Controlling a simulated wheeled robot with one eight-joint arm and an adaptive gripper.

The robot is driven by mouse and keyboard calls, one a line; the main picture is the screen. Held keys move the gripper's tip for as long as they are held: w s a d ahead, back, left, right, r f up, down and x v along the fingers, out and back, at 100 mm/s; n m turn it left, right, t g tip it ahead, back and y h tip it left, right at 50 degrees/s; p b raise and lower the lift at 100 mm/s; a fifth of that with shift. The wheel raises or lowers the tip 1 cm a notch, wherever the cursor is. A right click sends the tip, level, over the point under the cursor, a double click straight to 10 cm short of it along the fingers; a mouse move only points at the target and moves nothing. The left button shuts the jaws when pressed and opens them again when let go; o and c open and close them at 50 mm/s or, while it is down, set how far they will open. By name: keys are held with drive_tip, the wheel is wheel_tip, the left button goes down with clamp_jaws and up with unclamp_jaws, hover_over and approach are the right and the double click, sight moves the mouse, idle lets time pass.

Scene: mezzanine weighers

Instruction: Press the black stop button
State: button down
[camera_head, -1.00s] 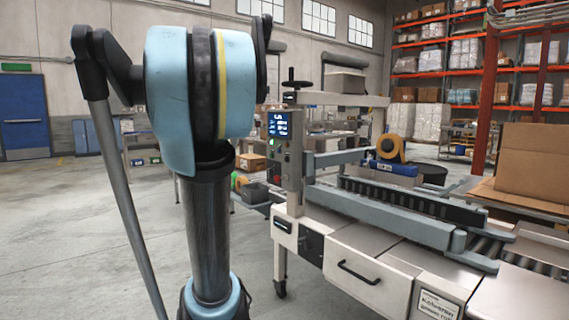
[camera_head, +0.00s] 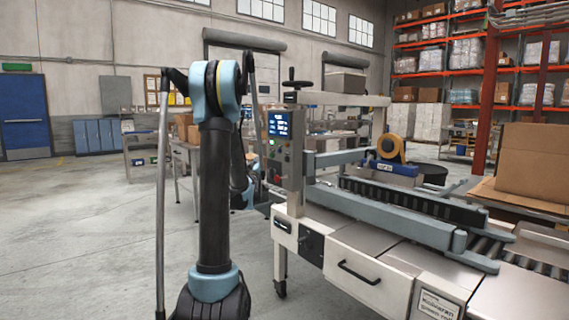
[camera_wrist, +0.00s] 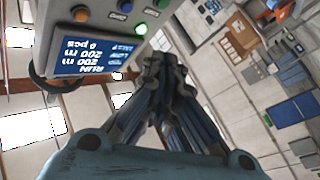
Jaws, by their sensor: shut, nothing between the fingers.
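The control panel shows in the head view (camera_head: 279,150) on the upright of the white machine, with a lit blue screen (camera_head: 279,124), a green light and a red button below. In the wrist view the panel is upside down at top left, with its screen (camera_wrist: 97,51), an orange button (camera_wrist: 80,13), a lit green button (camera_wrist: 141,28) and a dark button (camera_wrist: 127,6) at the top edge. I cannot tell whether this dark one is the black stop button. My gripper (camera_wrist: 164,62) is shut and empty, apart from the panel; in the head view my arm mostly hides it.
The white machine (camera_head: 375,262) has a drawer handle, grey side rails and rollers. A tape roll (camera_head: 391,147) sits above it. A cardboard box (camera_head: 532,160) stands at right. Open floor lies at left.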

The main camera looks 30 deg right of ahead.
sight(286, 159)
drive_tip(key=d, duration=0.1)
drive_tip(key=s+d+h, duration=0.1)
drive_tip(key=d, duration=0.1)
drive_tip(key=shift+m, duration=0.3)
drive_tip(key=shift+w, duration=0.1)
drive_tip(key=shift+w+d, duration=0.2)
drive_tip(key=shift+d, duration=1.95)
drive_tip(key=shift+w+d, duration=0.15)
drive_tip(key=shift+d, duration=2)
drive_tip(key=shift+d+r, duration=0.1)
drive_tip(key=shift+d, duration=0.05)
drive_tip(key=shift+s+d, duration=0.1)
drive_tip(key=shift+d, duration=0.2)
